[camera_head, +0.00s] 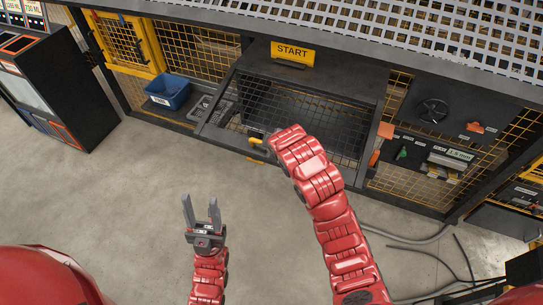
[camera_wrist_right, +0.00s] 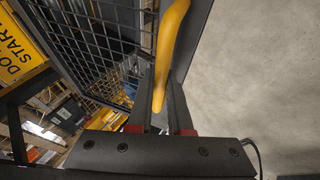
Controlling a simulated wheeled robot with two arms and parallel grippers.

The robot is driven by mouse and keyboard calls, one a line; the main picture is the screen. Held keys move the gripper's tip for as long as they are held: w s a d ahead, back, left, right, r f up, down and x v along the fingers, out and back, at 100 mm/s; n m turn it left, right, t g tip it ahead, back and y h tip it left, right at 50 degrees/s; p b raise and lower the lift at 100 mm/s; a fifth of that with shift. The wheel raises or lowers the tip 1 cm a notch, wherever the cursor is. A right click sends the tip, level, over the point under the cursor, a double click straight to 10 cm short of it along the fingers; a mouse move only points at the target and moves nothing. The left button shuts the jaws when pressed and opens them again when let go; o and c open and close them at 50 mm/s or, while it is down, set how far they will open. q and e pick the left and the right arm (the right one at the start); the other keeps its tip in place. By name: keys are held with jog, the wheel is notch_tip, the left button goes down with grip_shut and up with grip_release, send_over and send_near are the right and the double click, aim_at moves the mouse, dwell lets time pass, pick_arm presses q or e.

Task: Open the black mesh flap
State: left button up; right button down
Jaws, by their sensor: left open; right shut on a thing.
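The black mesh flap (camera_head: 228,142) is in the middle of the head view, below the yellow START sign (camera_head: 290,52). Its lower edge stands out toward me, so it looks tilted outward, with a dark space behind the mesh. A yellow handle (camera_head: 256,141) is on its lower bar. My right gripper (camera_wrist_right: 165,85) is shut on the yellow handle (camera_wrist_right: 172,30) in the right wrist view, beside the mesh. In the head view my red right arm hides most of that gripper and part of the flap. My left gripper (camera_head: 201,199) is open and empty, over the floor.
A blue bin (camera_head: 168,92) stands on a ledge left of the flap. A yellow-framed mesh door (camera_head: 122,45) is further left. A dark panel with a round fan-like part (camera_head: 433,110) is on the right. Cables (camera_head: 420,240) lie on the right floor. The front floor is clear.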

jog(key=shift+r, duration=0.15)
jog(key=c, duration=0.8)
grip_release()
jog(key=shift+c, duration=0.2)
